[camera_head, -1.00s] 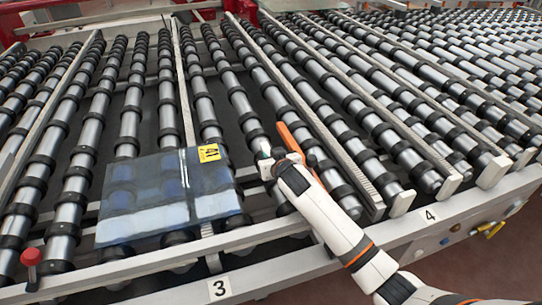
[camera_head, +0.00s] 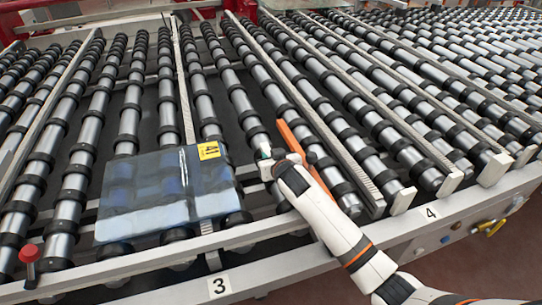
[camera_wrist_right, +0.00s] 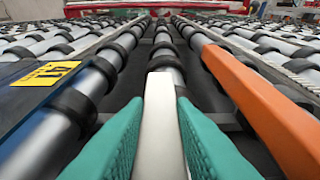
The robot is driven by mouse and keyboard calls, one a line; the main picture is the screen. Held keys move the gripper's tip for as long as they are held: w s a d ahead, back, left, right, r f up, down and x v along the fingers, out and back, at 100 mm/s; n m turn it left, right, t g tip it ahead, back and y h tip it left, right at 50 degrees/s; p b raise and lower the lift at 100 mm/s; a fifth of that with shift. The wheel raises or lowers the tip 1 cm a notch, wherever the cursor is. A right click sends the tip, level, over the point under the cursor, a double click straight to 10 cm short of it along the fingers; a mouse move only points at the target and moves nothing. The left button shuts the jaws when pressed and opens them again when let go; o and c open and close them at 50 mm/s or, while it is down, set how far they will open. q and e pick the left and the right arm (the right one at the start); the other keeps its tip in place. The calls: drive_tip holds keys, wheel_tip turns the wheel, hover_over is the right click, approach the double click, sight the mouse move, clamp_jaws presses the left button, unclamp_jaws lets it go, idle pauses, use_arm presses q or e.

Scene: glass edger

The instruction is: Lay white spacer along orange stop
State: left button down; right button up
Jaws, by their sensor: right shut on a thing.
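The white spacer (camera_wrist_right: 160,125) is a pale bar between the teal fingers of my right gripper (camera_wrist_right: 160,140), which is shut on it. It points away along the rollers. The orange stop (camera_wrist_right: 252,95) is a long bar to its right, with a gap between them, running roughly the same way. In the head view, the orange stop (camera_head: 291,138) lies just beyond and to the right of my right gripper (camera_head: 265,160). The spacer is mostly hidden there by my gripper. My left gripper is not in view.
A glass pane (camera_head: 165,200) with a yellow label (camera_head: 209,151) lies on the rollers left of my right gripper. Conveyor rollers (camera_head: 130,120) and pale rails (camera_head: 185,95) fill the table. A red knob (camera_head: 29,254) stands at the front left.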

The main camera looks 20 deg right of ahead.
drive_tip(key=o, duration=1)
drive_tip(key=shift+o, duration=0.2)
drive_tip(key=shift+s, duration=0.1)
